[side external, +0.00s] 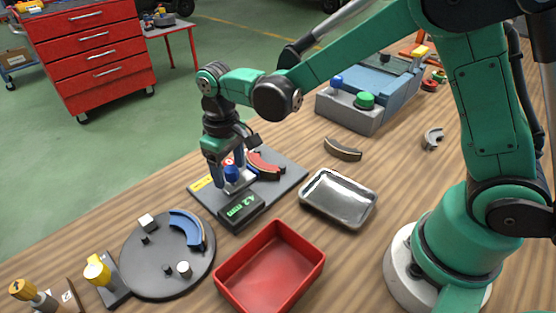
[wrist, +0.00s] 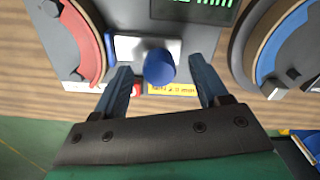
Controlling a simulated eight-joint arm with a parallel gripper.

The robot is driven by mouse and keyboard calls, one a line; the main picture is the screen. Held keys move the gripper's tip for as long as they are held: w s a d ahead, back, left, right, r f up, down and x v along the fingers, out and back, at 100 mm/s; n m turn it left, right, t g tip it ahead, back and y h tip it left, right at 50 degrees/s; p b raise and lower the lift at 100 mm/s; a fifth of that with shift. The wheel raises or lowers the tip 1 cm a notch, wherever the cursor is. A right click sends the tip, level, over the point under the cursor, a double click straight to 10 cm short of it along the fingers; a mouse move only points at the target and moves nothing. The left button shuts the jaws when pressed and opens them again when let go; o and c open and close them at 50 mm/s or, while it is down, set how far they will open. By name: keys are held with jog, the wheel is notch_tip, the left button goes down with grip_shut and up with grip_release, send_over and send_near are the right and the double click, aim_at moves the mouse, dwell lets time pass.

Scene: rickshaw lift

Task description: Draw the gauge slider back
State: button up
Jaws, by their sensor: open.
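The gauge is a dark grey plate (side external: 290,178) on the wooden bench, with a digital display block (side external: 240,212) at its front. Its slider is a pale metal block (wrist: 128,47) with a round blue knob (wrist: 159,67), also seen in the side view (side external: 231,173). A red curved shoe (side external: 265,164) sits on the plate beside the slider; it is at the left in the wrist view (wrist: 82,38). My gripper (wrist: 161,75) is open above the plate, one finger on each side of the knob, with visible gaps between fingers and knob.
A black round disc (side external: 150,264) with a blue curved shoe (side external: 188,228) stands left of the gauge. A red bin (side external: 270,268) and a metal tray (side external: 338,199) lie to the front and right. A loose dark curved piece (side external: 343,150) lies behind the tray.

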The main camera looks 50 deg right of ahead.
grip_shut()
dwell(1.4)
